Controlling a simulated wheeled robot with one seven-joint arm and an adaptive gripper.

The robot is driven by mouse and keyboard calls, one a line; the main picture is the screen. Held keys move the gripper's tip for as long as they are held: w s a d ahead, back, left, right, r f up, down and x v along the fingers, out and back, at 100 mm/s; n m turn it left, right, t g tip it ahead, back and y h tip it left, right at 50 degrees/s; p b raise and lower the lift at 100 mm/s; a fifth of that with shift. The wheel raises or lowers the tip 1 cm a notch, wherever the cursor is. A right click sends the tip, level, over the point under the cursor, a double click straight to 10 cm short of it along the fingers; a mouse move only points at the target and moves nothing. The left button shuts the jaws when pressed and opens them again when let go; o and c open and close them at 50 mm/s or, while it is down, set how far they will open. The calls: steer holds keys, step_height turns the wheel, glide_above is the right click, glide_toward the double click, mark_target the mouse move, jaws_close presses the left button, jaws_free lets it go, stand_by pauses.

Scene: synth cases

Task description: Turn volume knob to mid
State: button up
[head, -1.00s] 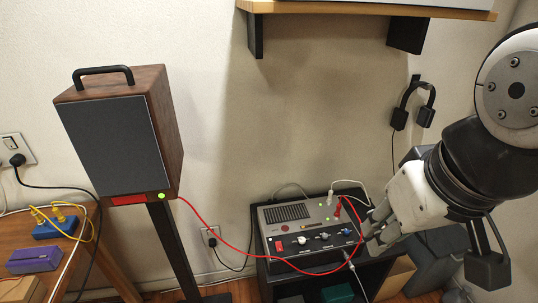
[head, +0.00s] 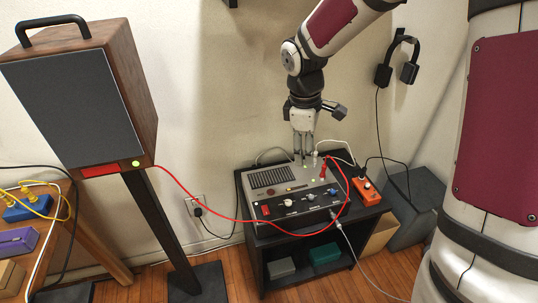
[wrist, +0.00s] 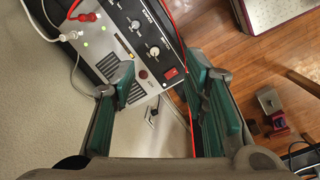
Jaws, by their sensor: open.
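A grey amplifier box (head: 275,181) with a black front panel sits on a black stand. Its panel carries a red switch (head: 265,211), a silver knob (head: 287,203), a white knob (head: 310,197) and a blue knob (head: 332,191). In the wrist view I see the silver knob (wrist: 154,51), the white knob (wrist: 136,25) and the red switch (wrist: 171,73). The panel lettering is too small to tell which knob is volume, and the pointers are unclear. My gripper (head: 304,158) points down over the amplifier's rear, open and empty, apart from the knobs. Its spread fingers frame the wrist view (wrist: 158,80).
A red cable (head: 237,219) loops from the speaker (head: 75,95) across the amplifier front to a red plug (head: 323,171). An orange box (head: 366,190) stands right of the amplifier. A white cable is behind. Headphones (head: 396,62) hang at right. Space before the panel is mostly clear.

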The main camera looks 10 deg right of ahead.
mark_target(288, 201)
steer(key=w+f+n, duration=0.1)
steer(key=w+f, duration=0.1)
steer(key=f, duration=0.6)
steer(key=w+a+f+n+y+b, duration=0.1)
steer(key=w+f, duration=0.1)
steer(key=f, duration=0.7)
steer(key=w+f+n, duration=0.1)
steer(key=w+f, duration=0.1)
steer(key=f, duration=0.7)
steer(key=shift+a+f+n+g+y+b, duration=0.15)
steer(key=shift+a+n+g+y+b, duration=0.15)
steer(key=shift+g+b, duration=0.1)
jaws_close()
